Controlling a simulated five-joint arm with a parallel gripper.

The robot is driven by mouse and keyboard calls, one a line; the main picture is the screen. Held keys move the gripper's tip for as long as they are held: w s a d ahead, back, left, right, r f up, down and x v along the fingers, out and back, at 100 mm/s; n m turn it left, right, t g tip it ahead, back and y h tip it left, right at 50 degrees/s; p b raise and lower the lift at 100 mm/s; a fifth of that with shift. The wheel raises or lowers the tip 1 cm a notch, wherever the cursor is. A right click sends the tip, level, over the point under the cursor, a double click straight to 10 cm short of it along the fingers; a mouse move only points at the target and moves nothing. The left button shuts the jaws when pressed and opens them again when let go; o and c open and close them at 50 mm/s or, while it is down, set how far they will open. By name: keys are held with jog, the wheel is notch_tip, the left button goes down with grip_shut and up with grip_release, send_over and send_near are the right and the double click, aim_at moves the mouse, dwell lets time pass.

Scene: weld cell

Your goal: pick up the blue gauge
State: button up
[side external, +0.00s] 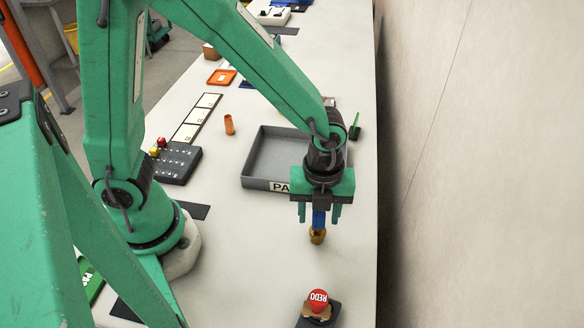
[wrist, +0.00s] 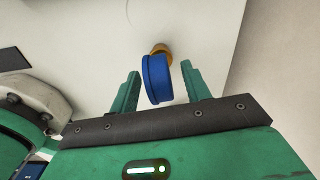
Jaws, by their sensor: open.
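The blue gauge (side external: 319,220) is a blue piece with a brass-coloured lower end, standing on the white bench in the side external view. In the wrist view the blue gauge (wrist: 157,80) shows its round blue top, with the brass part beyond it. My gripper (side external: 319,212) is directly above and around it, fingers pointing down. In the wrist view my gripper (wrist: 160,82) has one green finger on each side of the blue part, with a visible gap at each side. The gripper is open and holds nothing.
A grey tray (side external: 252,160) lies just behind my gripper. A red REDO button (side external: 318,301) stands on the bench in front. A black control box (side external: 176,163) and an orange cylinder (side external: 229,125) are to the left. A wall (side external: 480,150) rises at the right.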

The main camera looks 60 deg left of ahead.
jog(key=shift+f, duration=0.35)
grip_shut()
dwell(0.3)
